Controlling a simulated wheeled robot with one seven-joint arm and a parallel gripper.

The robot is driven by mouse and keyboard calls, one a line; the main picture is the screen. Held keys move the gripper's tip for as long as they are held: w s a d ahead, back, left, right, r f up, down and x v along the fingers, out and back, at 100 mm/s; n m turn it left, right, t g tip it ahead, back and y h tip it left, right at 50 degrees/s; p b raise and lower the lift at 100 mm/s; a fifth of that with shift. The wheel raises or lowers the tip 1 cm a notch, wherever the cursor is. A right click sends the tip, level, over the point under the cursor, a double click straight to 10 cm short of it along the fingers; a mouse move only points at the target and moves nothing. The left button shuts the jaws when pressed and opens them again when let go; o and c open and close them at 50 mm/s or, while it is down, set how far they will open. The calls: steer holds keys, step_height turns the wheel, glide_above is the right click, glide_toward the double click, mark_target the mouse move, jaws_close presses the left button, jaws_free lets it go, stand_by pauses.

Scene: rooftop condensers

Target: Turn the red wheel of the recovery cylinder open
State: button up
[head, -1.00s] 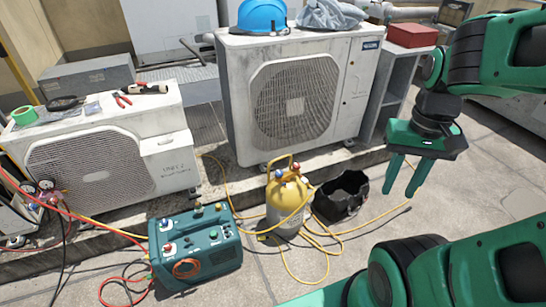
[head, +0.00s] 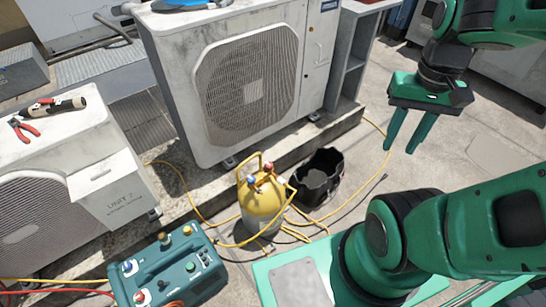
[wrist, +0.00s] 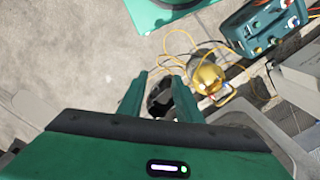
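The yellow recovery cylinder (head: 262,212) stands upright on the ground in the middle of the head view. A small red wheel (head: 267,167) sits on its top, next to a blue one (head: 251,179), under the yellow handle. How far the red wheel is turned cannot be told. My gripper (head: 399,149) is open and empty, its fingers pointing down, well to the right of the cylinder in the picture. In the wrist view, my gripper's fingers (wrist: 158,78) are apart, and the cylinder (wrist: 207,77) shows to their right; its wheels are too small to make out.
Yellow hoses (head: 225,218) loop around the cylinder's foot. A teal recovery machine (head: 170,272) stands at front left. A large condenser (head: 240,90) on a concrete ledge blocks the back. Open paving (head: 470,145) lies right.

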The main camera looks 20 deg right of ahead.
steer(key=o, duration=0.4)
steer(key=shift+s+r, duration=0.25)
steer(key=shift+s, duration=0.1)
steer(key=w+d+f+m+h, duration=0.1)
steer(key=w+f+m+h, duration=0.2)
steer(key=w, duration=1.2)
steer(key=m+y, duration=0.3)
steer(key=m, duration=0.9)
glide_above(269, 164)
step_height(269, 164, down, 34)
step_height(269, 164, down, 10)
steer(key=shift+s+r, duration=0.1)
steer(key=shift+r, duration=0.05)
